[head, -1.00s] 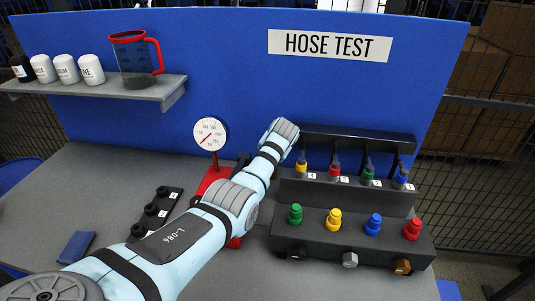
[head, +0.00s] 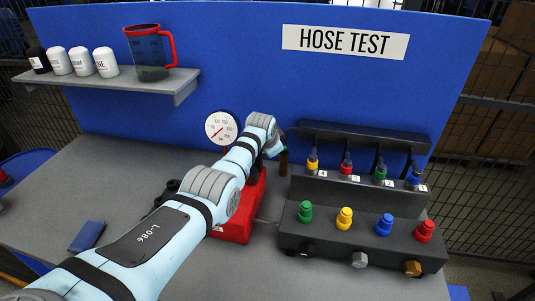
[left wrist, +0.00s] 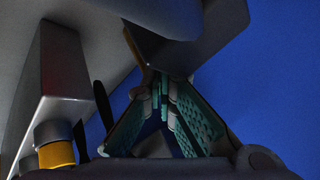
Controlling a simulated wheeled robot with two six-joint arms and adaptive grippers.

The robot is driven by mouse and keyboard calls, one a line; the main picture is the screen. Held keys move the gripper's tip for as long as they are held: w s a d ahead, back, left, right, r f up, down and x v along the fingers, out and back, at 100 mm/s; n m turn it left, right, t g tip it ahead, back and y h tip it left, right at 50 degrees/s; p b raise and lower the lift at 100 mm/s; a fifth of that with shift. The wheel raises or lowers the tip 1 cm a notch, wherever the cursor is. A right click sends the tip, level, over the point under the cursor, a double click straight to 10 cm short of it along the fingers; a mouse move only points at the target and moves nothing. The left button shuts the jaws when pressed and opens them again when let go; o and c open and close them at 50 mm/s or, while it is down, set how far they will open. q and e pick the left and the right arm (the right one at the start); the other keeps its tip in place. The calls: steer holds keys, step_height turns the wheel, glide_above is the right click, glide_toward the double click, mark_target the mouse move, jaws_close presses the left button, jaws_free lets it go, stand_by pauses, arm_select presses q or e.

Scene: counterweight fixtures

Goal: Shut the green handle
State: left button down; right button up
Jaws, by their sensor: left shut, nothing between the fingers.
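A green-collared fitting (head: 380,172) stands third from the left in the upper row of the black rack, with a dark stem above it. A green knob (head: 305,211) sits at the left end of the lower row. My left arm reaches to just left of the rack's upper part. My left gripper (left wrist: 165,90) is shut and empty in the left wrist view, apart from the fittings. In the head view my wrist mostly hides it. A yellow-collared part (left wrist: 56,154) shows at the lower left of the wrist view. My right gripper is not in view.
Yellow, red and blue fittings and knobs share the black rack (head: 350,245). A red base (head: 236,226) with a dial gauge (head: 221,128) stands left of it, partly behind my arm. A shelf (head: 120,82) with a red-handled jug hangs on the blue panel. The left tabletop is mostly clear.

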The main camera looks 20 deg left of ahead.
arm_select(q)
steer(key=shift+w+a+m+h, duration=0.25)
steer(key=shift+a+m, duration=0.1)
steer(key=shift+a, duration=0.15)
steer(key=shift+w+a+m+h, duration=0.15)
steer(key=shift+a+m+h, duration=0.1)
steer(key=shift+a+m, duration=0.15)
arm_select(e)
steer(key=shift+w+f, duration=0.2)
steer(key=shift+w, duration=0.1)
arm_select(q)
steer(key=shift+w+a+b, duration=0.35)
steer(key=shift+a+b, duration=0.05)
steer(key=shift+a, duration=0.1)
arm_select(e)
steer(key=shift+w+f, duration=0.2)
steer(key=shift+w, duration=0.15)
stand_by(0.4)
